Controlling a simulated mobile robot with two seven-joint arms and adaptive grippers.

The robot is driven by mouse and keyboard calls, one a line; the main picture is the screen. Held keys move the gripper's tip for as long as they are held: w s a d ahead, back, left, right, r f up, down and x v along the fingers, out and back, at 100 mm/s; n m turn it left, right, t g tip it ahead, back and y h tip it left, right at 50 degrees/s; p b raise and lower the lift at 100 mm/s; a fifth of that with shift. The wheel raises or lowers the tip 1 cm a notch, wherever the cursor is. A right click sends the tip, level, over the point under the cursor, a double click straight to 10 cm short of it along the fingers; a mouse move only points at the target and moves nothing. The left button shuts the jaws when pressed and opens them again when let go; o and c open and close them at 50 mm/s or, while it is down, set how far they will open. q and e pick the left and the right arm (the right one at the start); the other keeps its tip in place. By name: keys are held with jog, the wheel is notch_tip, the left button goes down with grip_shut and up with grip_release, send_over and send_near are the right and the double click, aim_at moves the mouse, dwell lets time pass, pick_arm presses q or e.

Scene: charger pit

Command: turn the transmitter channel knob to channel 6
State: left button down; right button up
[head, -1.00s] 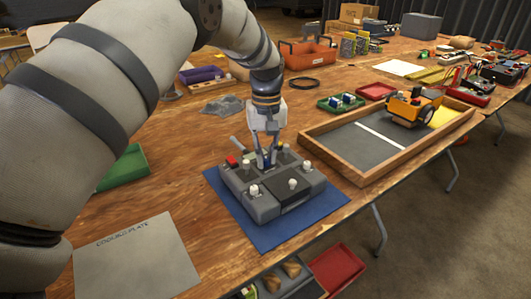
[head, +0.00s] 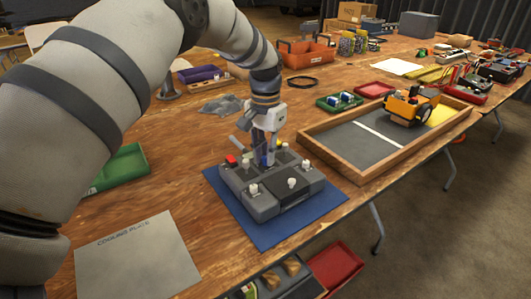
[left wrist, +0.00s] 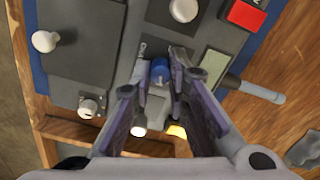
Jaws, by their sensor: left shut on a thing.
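The grey transmitter (head: 268,208) lies on a blue mat (head: 322,206) on the wooden table. Its blue channel knob (left wrist: 159,70) shows in the left wrist view, beside partly hidden lettering. My left gripper (head: 264,158) reaches down to the far half of the transmitter. In the left wrist view its fingertips (left wrist: 160,76) are on either side of the blue knob, shut on it. The fingers hide part of the knob's surroundings, and I cannot read which channel it points to. My right gripper is not in view.
The transmitter also carries white sticks (head: 291,183), a red button (head: 231,159) and a grey antenna (left wrist: 253,89). A wooden-framed pit (head: 350,178) with a yellow vehicle (head: 404,107) stands to the right. A cooling plate (head: 137,258) lies at front left.

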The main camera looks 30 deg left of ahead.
aim_at(265, 157)
pick_arm(q)
jog(key=shift+m, duration=0.5)
jog(key=c, duration=1.5)
grip_release()
jog(key=shift+c, duration=0.2)
jog(key=shift+r, duration=0.1)
notch_tip(265, 157, up, 12)
